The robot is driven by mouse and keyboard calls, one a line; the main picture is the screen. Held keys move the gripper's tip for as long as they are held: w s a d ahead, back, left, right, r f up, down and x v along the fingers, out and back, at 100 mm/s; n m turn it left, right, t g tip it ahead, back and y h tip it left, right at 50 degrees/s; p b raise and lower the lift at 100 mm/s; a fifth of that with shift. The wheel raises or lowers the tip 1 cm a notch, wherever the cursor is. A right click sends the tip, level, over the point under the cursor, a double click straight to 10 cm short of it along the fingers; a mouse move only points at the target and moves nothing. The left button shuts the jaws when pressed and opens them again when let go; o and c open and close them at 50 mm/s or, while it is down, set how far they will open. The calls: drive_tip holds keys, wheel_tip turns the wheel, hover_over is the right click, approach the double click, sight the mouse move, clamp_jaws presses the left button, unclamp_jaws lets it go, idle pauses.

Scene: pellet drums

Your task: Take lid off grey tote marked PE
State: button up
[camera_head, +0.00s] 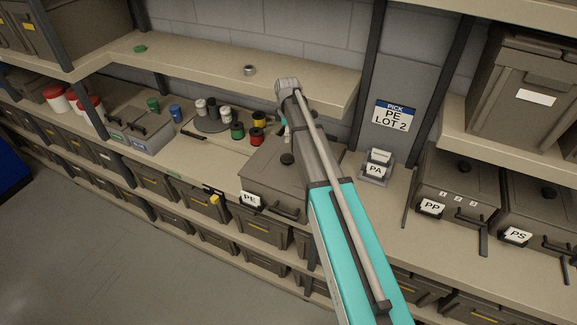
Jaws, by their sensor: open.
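The grey tote marked PE (250,199) stands on the counter, left of and partly behind my raised arm. Its grey lid (262,167) is on, with a round dark knob (287,159) on top and a dark handle on the front. My teal and grey arm crosses the picture from the bottom up to the shelf edge and covers the tote's right side. My gripper is not visible; a small pale and teal bit shows just left of the arm, and I cannot tell what it is.
Right of the arm are a small PA box (376,170), then the PP tote (431,207) and PS tote (517,236). Spools and jars (237,130) stand behind the PE tote. The upper shelf (215,65) overhangs the counter. A sign (395,114) reads PICK PE LOT 2.

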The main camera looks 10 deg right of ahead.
sight(287, 158)
drive_tip(key=shift+f, duration=0.1)
wheel_tip(287, 158, down, 8)
drive_tip(key=b, duration=0.8)
drive_tip(key=shift+f+b, duration=0.25)
drive_tip(key=shift+b, duration=0.05)
idle(0.4)
drive_tip(key=shift+f, duration=0.1)
drive_tip(key=f+b, duration=0.5)
drive_tip(key=shift+w, duration=0.2)
idle(0.8)
drive_tip(key=c, duration=1.2)
drive_tip(key=shift+r, duration=0.25)
